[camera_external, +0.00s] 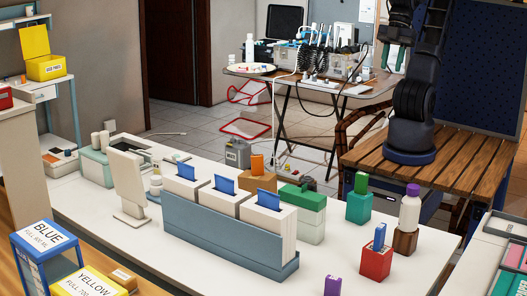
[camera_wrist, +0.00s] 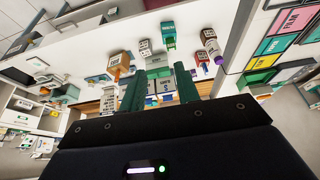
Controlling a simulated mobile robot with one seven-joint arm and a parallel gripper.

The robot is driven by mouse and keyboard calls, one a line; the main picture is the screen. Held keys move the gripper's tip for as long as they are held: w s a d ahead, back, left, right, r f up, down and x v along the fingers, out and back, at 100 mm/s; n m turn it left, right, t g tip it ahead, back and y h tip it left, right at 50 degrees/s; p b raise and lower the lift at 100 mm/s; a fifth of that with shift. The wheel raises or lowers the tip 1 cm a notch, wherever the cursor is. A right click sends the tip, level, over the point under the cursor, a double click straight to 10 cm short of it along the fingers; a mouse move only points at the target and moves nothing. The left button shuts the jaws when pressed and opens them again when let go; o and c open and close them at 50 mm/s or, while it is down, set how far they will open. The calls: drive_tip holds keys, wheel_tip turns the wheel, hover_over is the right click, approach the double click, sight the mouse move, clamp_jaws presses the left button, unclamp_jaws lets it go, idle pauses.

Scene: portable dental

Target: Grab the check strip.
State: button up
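No label for the check strip is readable, so I cannot tell which thing it is. Blue strips (camera_external: 223,185) stand upright out of white boxes (camera_external: 262,220) in a long blue-grey holder on the white table. A blue piece (camera_external: 380,234) stands in a red block (camera_external: 376,262). A green piece (camera_external: 361,182) stands in a green block (camera_external: 359,208). My gripper (camera_wrist: 160,76) has two dark green fingers, spread apart with nothing clearly held between them. In the external view green fingers show high at the upper right, well away from the table items.
A white bottle with a purple cap (camera_external: 410,207) stands in a brown block. An orange cylinder (camera_external: 257,163) and a green-topped white box (camera_external: 302,212) stand behind the holder. The right front tabletop is partly clear. A cluttered folding table (camera_external: 380,83) stands behind.

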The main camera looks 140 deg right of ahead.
drive_tip(key=w+d+m+h, duration=0.1)
drive_tip(key=w+d+m, duration=0.3)
drive_tip(key=w+d, duration=0.65)
drive_tip(key=w+d+m, duration=0.3)
drive_tip(key=w+d, duration=0.4)
drive_tip(key=w, duration=0.6)
drive_tip(key=m+g+h, duration=0.4)
drive_tip(key=m, duration=0.5)
hover_over(156, 174)
drive_tip(key=s+a, duration=0.1)
drive_tip(key=a, duration=0.1)
wheel_tip(156, 174, down, 33)
drive_tip(key=shift+d+f, duration=0.1)
drive_tip(key=shift+d, duration=0.05)
drive_tip(key=shift+w+x, duration=0.15)
drive_tip(key=shift+x, duration=1.15)
drive_tip(key=shift+w+x, duration=0.1)
drive_tip(key=shift+x, duration=1.15)
drive_tip(key=shift+c, duration=0.4)
